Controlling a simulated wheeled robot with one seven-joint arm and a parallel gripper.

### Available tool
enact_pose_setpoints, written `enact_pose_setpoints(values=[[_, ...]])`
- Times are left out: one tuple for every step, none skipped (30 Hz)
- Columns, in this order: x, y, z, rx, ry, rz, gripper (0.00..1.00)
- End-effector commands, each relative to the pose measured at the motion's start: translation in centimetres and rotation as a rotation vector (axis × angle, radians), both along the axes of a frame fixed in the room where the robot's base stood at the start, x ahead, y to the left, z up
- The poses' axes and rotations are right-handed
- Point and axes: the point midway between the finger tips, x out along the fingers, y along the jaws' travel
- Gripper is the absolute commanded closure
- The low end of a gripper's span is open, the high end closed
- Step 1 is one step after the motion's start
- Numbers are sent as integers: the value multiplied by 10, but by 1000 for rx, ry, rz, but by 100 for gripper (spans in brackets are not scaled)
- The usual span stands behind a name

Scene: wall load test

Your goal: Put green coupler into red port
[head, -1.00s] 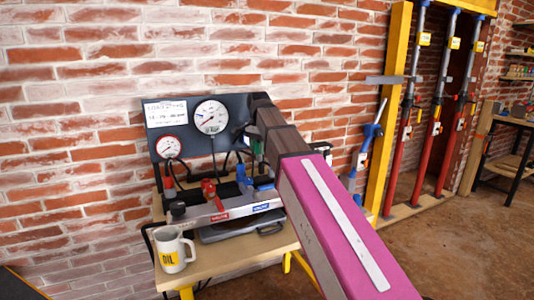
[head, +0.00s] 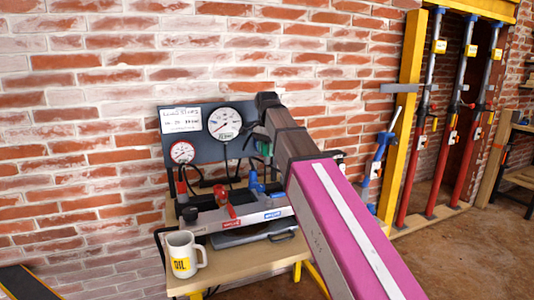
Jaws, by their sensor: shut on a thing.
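The green coupler (head: 265,149) is small and partly hidden by my arm, in front of the dark gauge panel. My gripper (head: 261,138) is shut on it, though the fingers are mostly hidden at the arm's end. The red port (head: 224,199) stands on the grey manifold bar, below and left of the coupler. A red label is on the bar beside it. The coupler is above the bar and apart from the red port. A blue port (head: 256,185) stands right of the red one, closer below the coupler, with a blue label.
The dark gauge panel (head: 200,150) with two round gauges and black hoses stands behind the bar. A red coupler (head: 182,187) hangs on a hose at the left. A white OIL mug (head: 181,254) stands at the bench's (head: 225,266) front left. Yellow posts and red props stand right.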

Motion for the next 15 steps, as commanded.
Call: enact_pose_setpoints(values=[[0, 0, 2, 0, 0, 0, 90], [0, 0, 2, 0, 0, 0, 90], [0, 0, 2, 0, 0, 0, 90], [0, 0, 2, 0, 0, 0, 90], [0, 0, 2, 0, 0, 0, 90], [0, 0, 2, 0, 0, 0, 90], [0, 0, 2, 0, 0, 0, 90], [0, 0, 2, 0, 0, 0, 90], [0, 0, 2, 0, 0, 0, 90], [0, 1, 2, 0, 0, 0, 90], [0, 2, 2, 0, 0, 1, 90], [0, 4, 2, 0, 0, 1, 90], [0, 6, 2, 0, 0, 2, 90], [0, 9, 2, 0, 0, 2, 90], [-1, 12, 2, 0, 0, 3, 90]])
